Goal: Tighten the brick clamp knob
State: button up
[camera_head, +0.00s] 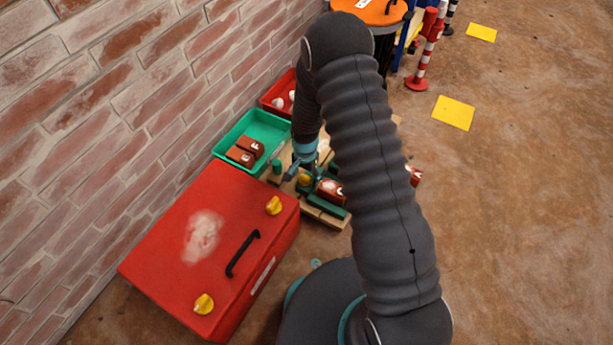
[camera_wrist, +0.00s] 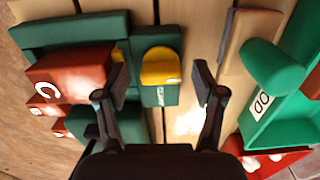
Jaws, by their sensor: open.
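The yellow clamp knob (camera_wrist: 160,67) sits on a green clamp block (camera_wrist: 157,95) in the wrist view. The knob also shows in the head view (camera_head: 304,180), just below my gripper (camera_head: 302,164). A red-brown brick marked C (camera_wrist: 68,77) lies left of the knob in a green holder (camera_wrist: 70,30); it shows in the head view too (camera_head: 331,188). My gripper (camera_wrist: 160,72) is open, with one dark finger on each side of the knob in the picture. The left finger appears closer to it. I cannot tell whether either finger touches it or how high the gripper is.
A green tray (camera_head: 228,137) with bricks marked F and E stands by the brick wall. A red tray (camera_head: 268,101) is behind it. A green peg (camera_wrist: 272,66) stands right of my gripper. A large red case (camera_head: 165,260) stands nearby. The floor at right is mostly free.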

aim_at(306, 178)
notch_tip(306, 178, up, 12)
dwell(0.5)
jog(key=shift+f, duration=0.1)
jog(key=s+d+r+n+g, duration=0.2)
jog(key=s+r+n, duration=0.15)
jog(key=s, duration=0.35)
jog(key=s+d+r+n+t+p, duration=0.1)
jog(key=s+r, duration=0.5)
jog(key=r, duration=0.6)
jog(key=s+d+r+n+t+p, duration=0.1)
jog(key=s+d+r+t+p, duration=0.2)
jog(key=s+r, duration=0.4)
jog(key=s+d+r+n+t+p, duration=0.1)
jog(key=s+d+r, duration=0.5)
jog(key=r, duration=1.2)
jog(key=s+t+p, duration=0.1)
jog(key=t, duration=0.1)
jog(key=shift+t+p, duration=0.3)
jog(key=shift+p, duration=0.05)
